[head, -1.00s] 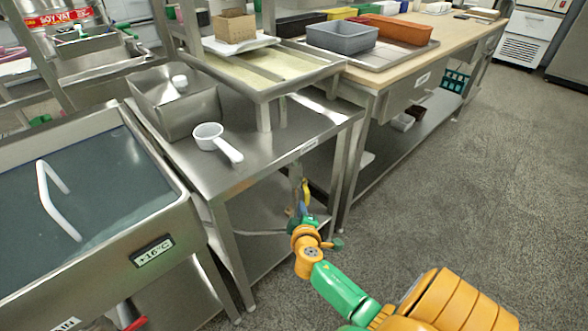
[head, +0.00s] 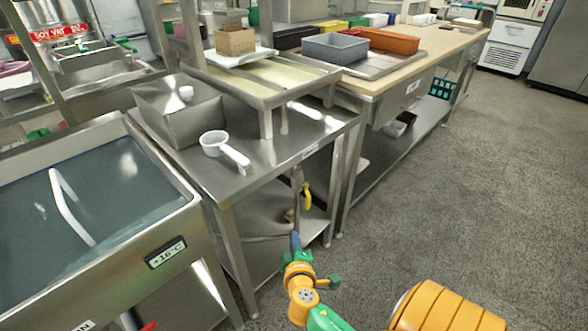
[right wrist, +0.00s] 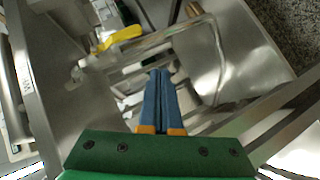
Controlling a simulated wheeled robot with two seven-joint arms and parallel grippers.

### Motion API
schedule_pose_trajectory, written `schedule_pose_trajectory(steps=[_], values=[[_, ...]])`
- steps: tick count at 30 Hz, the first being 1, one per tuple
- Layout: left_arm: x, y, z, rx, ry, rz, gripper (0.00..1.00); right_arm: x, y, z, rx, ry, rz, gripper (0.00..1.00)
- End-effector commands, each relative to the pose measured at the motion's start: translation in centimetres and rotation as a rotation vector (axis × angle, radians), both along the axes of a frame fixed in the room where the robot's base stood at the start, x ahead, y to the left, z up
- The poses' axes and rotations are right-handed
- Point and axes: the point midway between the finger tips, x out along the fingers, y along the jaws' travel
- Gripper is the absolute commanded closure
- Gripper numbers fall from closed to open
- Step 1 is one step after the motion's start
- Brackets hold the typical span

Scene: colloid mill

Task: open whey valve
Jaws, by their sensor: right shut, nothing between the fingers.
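The whey valve shows as a yellow lever (head: 307,197) on a metal pipe under the drain table, near its right front leg. It also shows in the right wrist view, where the yellow lever (right wrist: 121,38) lies up and left of the fingers. My right gripper (head: 295,241) is below and slightly left of the lever, apart from it. Its blue fingers (right wrist: 160,75) are pressed together with nothing between them. The lever's exact angle to the pipe is hard to tell. My left gripper is not in view.
The steel drain table (head: 262,160) stands over a lower shelf (head: 262,212), with legs close to the valve. A white ladle (head: 216,144) lies on top. A liquid-filled vat (head: 100,210) with a red-handled valve below stands left. The floor (head: 430,200) at right is clear.

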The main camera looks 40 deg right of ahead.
Motion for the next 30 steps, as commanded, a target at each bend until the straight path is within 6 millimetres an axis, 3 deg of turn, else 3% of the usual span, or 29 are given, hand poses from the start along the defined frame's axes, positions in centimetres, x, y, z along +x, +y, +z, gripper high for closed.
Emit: schedule_pose_trajectory(steps=[7, 23, 26, 30], values=[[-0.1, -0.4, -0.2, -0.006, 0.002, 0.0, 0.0, -2.2, 2.0, 0.0, 0.002, 0.0, -0.001, 1.0], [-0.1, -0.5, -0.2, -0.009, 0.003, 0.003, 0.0, -2.4, 2.3, -0.5, 0.012, 0.012, 0.004, 1.0], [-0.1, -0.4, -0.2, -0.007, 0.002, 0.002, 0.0, -3.3, 3.8, -5.1, 0.106, 0.109, 0.046, 1.0], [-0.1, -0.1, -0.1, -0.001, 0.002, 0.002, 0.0, -8.4, 7.6, -15.4, 0.369, 0.337, 0.092, 1.0]])
